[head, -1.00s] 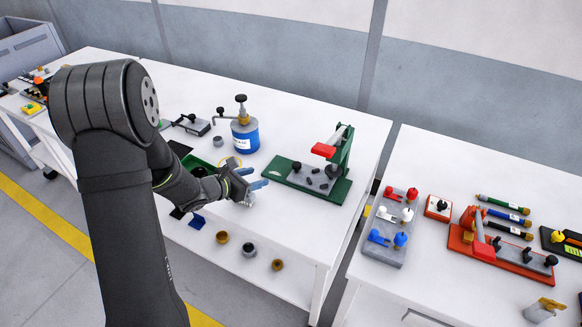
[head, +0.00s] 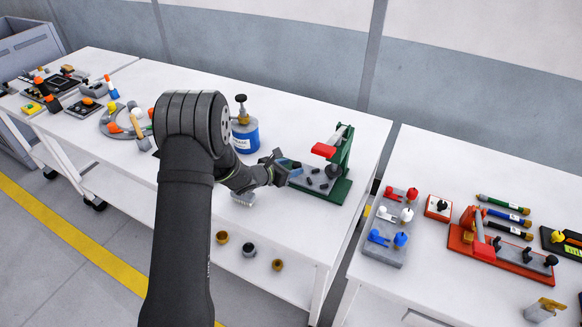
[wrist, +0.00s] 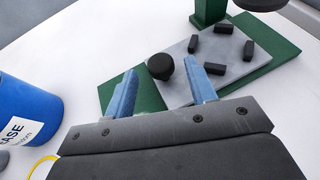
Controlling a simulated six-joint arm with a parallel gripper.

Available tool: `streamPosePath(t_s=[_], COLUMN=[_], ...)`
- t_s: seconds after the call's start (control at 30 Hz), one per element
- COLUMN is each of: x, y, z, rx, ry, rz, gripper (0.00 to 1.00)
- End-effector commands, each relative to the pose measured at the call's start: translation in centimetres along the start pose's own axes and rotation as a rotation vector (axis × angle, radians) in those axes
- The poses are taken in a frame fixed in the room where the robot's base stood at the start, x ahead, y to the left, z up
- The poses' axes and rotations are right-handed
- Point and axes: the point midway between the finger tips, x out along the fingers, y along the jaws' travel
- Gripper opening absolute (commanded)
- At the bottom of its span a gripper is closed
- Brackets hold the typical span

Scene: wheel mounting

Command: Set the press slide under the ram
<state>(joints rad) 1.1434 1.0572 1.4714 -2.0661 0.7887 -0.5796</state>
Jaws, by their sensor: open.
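The green press (head: 341,165) stands on the middle table, with a red lever (head: 323,150) at its top. Its grey slide plate (head: 316,183) lies on the green base, and it also shows in the wrist view (wrist: 220,80) with several black blocks on it. A black round knob (wrist: 160,66) stands at the plate's near end. My gripper (head: 290,168) is open at the left side of the press. In the wrist view its blue fingers (wrist: 163,78) point at the plate, with the knob showing between their tips. Whether they are level with the knob I cannot tell.
A blue grease can (head: 245,136) stands left of the press, and in the wrist view (wrist: 24,118) it is left of the fingers. A small grey ribbed block (head: 243,198) sits near the front edge. Several cups stand on the shelf below. A grey fixture (head: 388,238) is on the right table.

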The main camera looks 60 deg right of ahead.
Motion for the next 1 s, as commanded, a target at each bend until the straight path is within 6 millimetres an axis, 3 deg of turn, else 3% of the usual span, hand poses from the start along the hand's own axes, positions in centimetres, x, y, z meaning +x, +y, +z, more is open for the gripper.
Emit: streamPosePath(t_s=[0.37, 0.63, 0.8, 1.0], x=[0.8, 0.7, 0.8, 1.8], y=[0.0, 0.0, -0.3, -3.5], z=[0.0, 0.0, 0.0, 0.5], rx=[0.0, 0.0, 0.0, 0.001], ry=[0.001, 0.001, 0.0, -0.001], rz=[0.001, 0.0, -0.001, -0.005], gripper=[0.51, 0.02, 0.0, 0.0])
